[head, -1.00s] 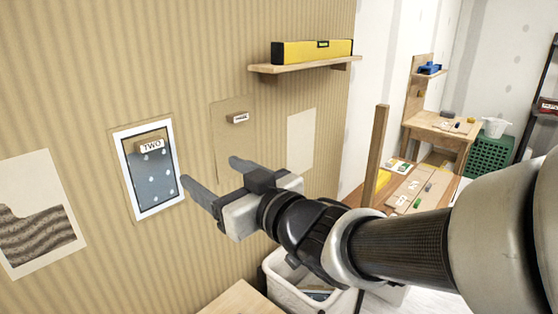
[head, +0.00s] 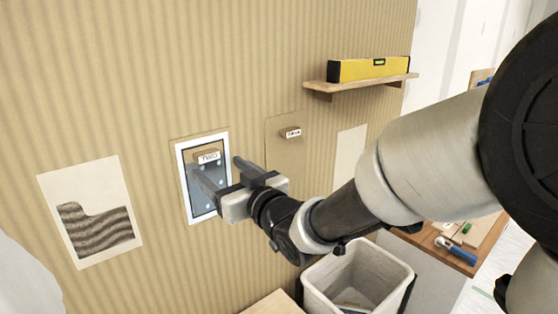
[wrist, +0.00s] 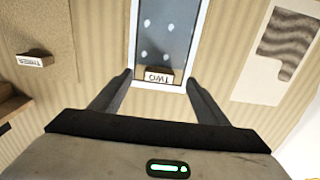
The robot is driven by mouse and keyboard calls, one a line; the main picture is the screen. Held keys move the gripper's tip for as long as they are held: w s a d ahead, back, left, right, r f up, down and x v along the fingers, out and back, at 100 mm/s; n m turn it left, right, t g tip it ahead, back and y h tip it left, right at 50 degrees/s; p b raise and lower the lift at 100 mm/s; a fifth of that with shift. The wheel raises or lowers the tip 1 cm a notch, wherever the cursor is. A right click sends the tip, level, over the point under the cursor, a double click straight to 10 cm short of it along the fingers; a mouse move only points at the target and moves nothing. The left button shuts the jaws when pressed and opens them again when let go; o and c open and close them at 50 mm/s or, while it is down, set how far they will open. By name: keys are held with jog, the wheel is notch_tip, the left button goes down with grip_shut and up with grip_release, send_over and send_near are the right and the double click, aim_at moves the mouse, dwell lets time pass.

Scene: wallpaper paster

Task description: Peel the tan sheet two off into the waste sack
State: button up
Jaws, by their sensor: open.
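The tab marked TWO (head: 207,156) is a small tan block at the top of a white-bordered blue-grey panel with pale dots (head: 207,197). A thin tan margin (head: 178,143) shows around the border; I cannot tell how much of the tan sheet is there. My gripper (head: 217,164) is open in front of the panel, one finger overlapping it in the head view. In the wrist view the tab (wrist: 158,76) appears between the fingertips (wrist: 159,79); contact is not clear. A white open bin (head: 335,292) with scraps inside stands below right; I cannot tell whether it is the waste sack.
A tan sheet with tab THREE (head: 293,132) hangs right of the panel. A cream sheet with dark waves (head: 97,228) hangs left. A shelf (head: 360,82) with a yellow level (head: 370,69) juts from the wall at upper right. A wooden surface edge (head: 273,303) shows below.

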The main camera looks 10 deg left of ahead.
aim_at(212, 163)
jog(key=x, duration=0.5)
jog(key=c, duration=1.1)
jog(key=shift+b+v, duration=0.35)
jog(key=shift+v, duration=2.1)
jog(key=shift+c, duration=0.2)
jog(key=shift+s+d, duration=0.1)
jog(key=shift+d, duration=0.05)
jog(key=v, duration=0.7)
